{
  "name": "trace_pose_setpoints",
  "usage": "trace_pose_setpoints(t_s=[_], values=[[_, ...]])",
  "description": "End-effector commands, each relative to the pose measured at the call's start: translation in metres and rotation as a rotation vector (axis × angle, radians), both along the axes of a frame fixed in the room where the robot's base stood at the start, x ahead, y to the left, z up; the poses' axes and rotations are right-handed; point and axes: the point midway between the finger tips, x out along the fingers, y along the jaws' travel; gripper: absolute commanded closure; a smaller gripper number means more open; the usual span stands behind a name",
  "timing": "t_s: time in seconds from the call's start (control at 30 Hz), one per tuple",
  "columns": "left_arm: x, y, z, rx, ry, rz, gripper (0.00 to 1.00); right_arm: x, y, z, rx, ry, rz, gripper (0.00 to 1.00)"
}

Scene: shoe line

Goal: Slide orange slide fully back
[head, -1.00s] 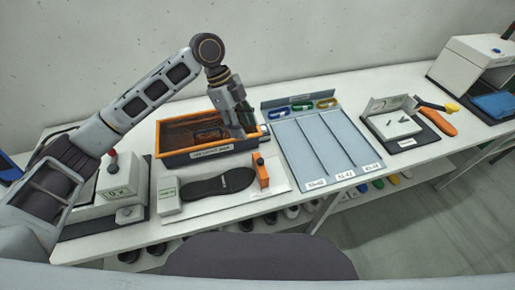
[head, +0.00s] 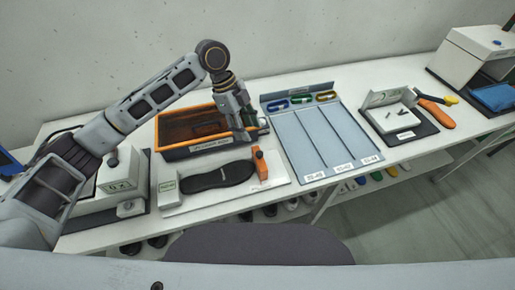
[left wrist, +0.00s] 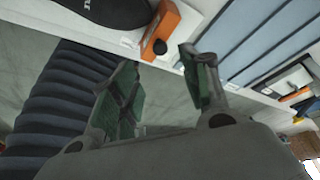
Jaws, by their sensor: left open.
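The orange slide (head: 259,162), a small upright block with a dark knob, stands at the right end of a white measuring board (head: 279,178). A black sole (head: 217,176) lies on the board left of it, and a pale block (head: 168,190) stands at the left end. My left gripper (head: 252,132) is open and empty, pointing down just behind the slide in the head view. In the left wrist view the slide (left wrist: 167,28) shows beyond the open green-padded fingers (left wrist: 160,62), apart from them. My right gripper is out of view.
An orange-rimmed bin (head: 186,149) stands behind the board, close to my left gripper. A grey sorting tray (head: 318,140) with lanes lies to the right. A device (head: 122,178) stands at the left. Shoes show on a shelf below.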

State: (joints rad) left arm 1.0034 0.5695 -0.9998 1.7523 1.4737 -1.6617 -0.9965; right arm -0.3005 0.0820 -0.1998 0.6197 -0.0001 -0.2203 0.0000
Motion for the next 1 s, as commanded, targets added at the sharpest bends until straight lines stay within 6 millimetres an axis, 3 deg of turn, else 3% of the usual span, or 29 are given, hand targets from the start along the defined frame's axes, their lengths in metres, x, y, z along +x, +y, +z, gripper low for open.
trace_pose_setpoints(t_s=[0.6,1.0], values=[[-0.014,-0.028,-0.074,0.0,0.001,0.0,0.54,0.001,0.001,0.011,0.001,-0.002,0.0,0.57],[-0.018,-0.034,-0.093,0.0,0.0,0.0,0.54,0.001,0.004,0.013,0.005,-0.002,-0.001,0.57]])
